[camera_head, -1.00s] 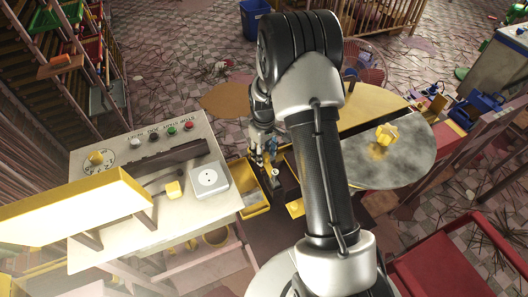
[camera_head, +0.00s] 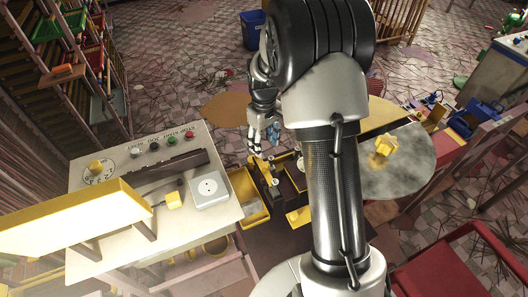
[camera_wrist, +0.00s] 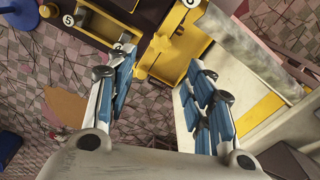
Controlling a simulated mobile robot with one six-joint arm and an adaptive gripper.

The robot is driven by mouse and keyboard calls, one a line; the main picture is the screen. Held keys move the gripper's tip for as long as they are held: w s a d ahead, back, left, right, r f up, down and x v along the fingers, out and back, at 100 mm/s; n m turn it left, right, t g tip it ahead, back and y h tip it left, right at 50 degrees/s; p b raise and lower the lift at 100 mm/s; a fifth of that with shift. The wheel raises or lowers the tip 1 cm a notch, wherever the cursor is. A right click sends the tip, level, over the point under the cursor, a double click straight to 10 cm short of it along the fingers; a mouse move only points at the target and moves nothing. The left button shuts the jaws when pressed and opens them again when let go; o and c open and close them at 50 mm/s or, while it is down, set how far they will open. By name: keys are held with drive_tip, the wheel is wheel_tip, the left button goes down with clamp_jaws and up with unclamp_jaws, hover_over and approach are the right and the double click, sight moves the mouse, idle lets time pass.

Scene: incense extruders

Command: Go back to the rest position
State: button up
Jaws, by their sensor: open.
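My gripper (camera_head: 262,138) hangs beyond the control panel's right side in the head view, above the yellow and black machine (camera_head: 268,178). In the wrist view my gripper (camera_wrist: 160,98) has its two blue-padded fingers spread wide, with nothing held between them. My arm hides part of the machine and the round table in the head view.
The control panel (camera_head: 120,200) with knob, buttons and socket stands at left. A yellow bin (camera_head: 247,200) sits beside it. A round grey table (camera_head: 412,165) bears a yellow piece (camera_head: 384,144). A red chair (camera_head: 450,268) is at lower right.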

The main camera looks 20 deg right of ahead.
drive_tip(key=shift+r, duration=0.8)
